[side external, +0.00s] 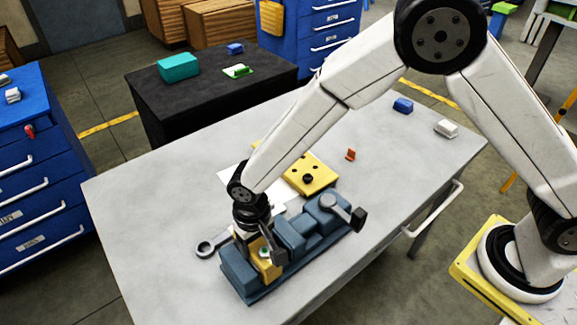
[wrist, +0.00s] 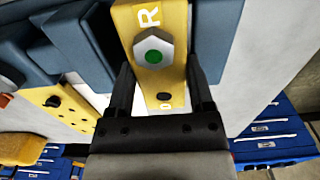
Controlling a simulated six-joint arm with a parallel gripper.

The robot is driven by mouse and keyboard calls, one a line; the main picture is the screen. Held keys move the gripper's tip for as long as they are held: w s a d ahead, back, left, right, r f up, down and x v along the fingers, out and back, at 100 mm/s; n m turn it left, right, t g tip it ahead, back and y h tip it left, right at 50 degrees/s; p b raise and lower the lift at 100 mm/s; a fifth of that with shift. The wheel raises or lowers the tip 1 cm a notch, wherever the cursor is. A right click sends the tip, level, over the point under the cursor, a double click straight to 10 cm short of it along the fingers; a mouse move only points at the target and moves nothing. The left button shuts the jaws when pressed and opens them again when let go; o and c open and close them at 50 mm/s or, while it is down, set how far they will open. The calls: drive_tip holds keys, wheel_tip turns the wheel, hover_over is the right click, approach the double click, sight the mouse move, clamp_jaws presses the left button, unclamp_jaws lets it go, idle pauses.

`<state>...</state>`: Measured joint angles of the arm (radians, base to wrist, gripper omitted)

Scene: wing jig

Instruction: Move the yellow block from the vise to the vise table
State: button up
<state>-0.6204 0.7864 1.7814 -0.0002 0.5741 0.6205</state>
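The yellow block (side external: 267,268) stands in the blue-grey vise (side external: 300,235), near the vise's left end. In the wrist view the yellow block (wrist: 163,90) has a silver hex nut with a green centre and the letter R on it. My gripper (side external: 263,245) is down at the block, with a finger on each side. In the wrist view my gripper's fingers (wrist: 160,82) straddle the block, and a pale strip shows between the left finger and the block. Part of the block is hidden by my gripper in the side view.
The grey vise table (side external: 160,190) has clear room at the left. A yellow plate with holes (side external: 312,172) lies behind the vise, and a grey wrench (side external: 210,245) lies beside it. A small orange piece (side external: 350,154), a blue block (side external: 403,105) and a white block (side external: 446,128) lie farther back.

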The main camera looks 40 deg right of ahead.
sight(260, 240)
clamp_jaws()
drive_tip(key=shift+d+r, duration=0.25)
drive_tip(key=shift+d, duration=0.2)
idle(0.3)
drive_tip(key=shift+r, duration=0.15)
drive_tip(key=shift+r, duration=2.95)
